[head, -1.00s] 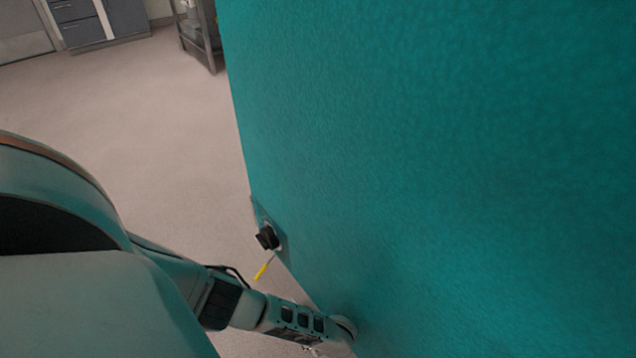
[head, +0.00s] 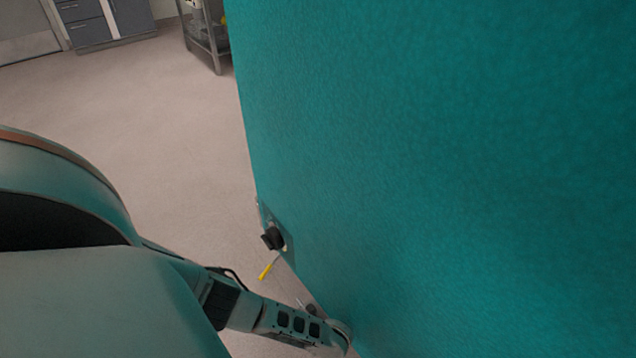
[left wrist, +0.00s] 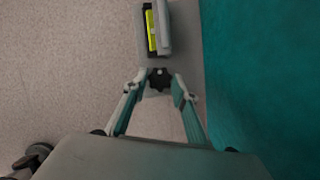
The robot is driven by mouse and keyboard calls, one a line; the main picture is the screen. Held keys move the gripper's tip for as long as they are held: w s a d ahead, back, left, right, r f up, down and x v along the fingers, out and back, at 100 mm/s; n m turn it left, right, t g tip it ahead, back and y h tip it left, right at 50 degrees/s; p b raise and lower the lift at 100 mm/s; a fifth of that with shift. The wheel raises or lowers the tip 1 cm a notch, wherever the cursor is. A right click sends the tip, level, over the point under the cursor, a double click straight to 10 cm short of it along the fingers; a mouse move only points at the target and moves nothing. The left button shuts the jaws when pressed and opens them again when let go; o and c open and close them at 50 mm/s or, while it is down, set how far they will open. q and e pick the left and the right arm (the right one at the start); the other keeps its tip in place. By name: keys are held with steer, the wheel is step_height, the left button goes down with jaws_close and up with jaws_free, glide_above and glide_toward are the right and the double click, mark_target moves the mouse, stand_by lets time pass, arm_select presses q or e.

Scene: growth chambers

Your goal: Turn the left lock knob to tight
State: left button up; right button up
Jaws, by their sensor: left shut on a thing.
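In the left wrist view a small black star-shaped knob (left wrist: 159,77) with a pale centre sits at the lower end of a grey bracket (left wrist: 190,52). My left gripper (left wrist: 161,86) has its fingers on either side of this knob and is shut on it. Its turn position is too small to read. In the head view my left forearm reaches down along the teal panel, and the fingertips and the knob they hold are hidden. My right gripper is in neither view.
A large teal panel (head: 430,150) fills the right side. A black fitting (head: 273,238) and a yellow-tipped lever (head: 266,270) sit at its edge. A yellow-green strip (left wrist: 151,30) lies above the knob. Open floor (head: 150,130) and a metal cart (head: 205,35) are at left.

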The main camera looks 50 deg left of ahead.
arm_select(q)
steer(key=shift+s+r+m+t, duration=0.1)
steer(key=shift+m+t, duration=0.2)
steer(key=shift+m, duration=0.6)
steer(key=shift+a+m+t+h+p, duration=0.1)
steer(key=shift+m+t+h+p, duration=0.3)
steer(key=shift+m, duration=0.6)
steer(key=shift+s+m, duration=0.15)
steer(key=shift+m, duration=0.75)
steer(key=m, duration=0.1)
steer(key=m+h, duration=0.1)
steer(key=shift+s+a+m+t, duration=0.1)
steer(key=shift+a+m+t, duration=0.05)
steer(key=shift+m+t, duration=0.2)
steer(key=shift+s+m+t+h, duration=0.15)
steer(key=shift+m+h, duration=0.35)
steer(key=shift+m, duration=0.55)
steer(key=shift+w+m+t+h, duration=0.1)
steer(key=shift+m+h, duration=0.4)
steer(key=shift+m, duration=0.5)
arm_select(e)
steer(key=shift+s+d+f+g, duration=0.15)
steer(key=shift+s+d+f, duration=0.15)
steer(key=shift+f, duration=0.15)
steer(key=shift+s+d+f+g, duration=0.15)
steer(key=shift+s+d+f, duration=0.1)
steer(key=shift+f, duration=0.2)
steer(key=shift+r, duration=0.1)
